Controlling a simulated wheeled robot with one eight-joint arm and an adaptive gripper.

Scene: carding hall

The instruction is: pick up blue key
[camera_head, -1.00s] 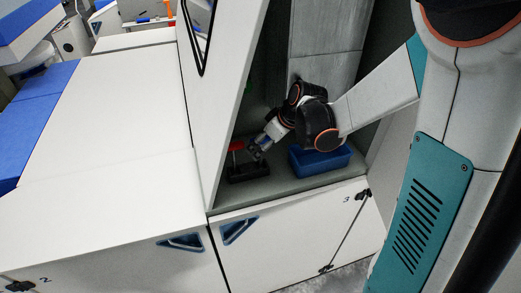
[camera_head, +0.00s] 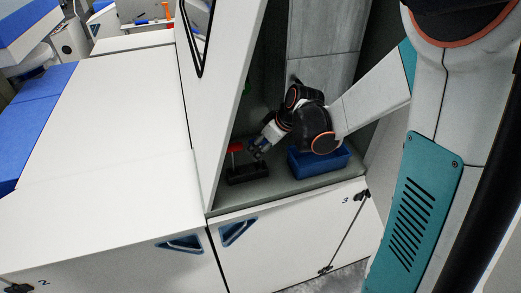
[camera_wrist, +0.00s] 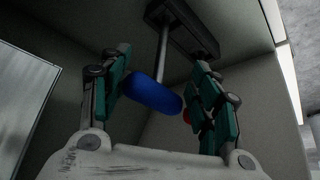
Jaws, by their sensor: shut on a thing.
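The blue key (camera_wrist: 154,93) shows in the wrist view as a rounded blue handle on a thin grey metal shaft (camera_wrist: 162,50). My gripper (camera_wrist: 160,98) has its green finger pads on both sides of the blue handle and is shut on it. The shaft runs to a dark holder (camera_wrist: 190,32), and I cannot tell whether its end is still in it. In the head view my gripper (camera_head: 256,148) is beside the dark holder (camera_head: 246,174) inside the open compartment. The blue key itself is hidden there behind the gripper.
A red-handled key (camera_head: 236,147) stands at the holder, close to my gripper. A blue bin (camera_head: 319,164) sits on the compartment floor to the right. The white slanted panel (camera_head: 226,100) bounds the opening on the left; a white front panel (camera_head: 290,228) lies below.

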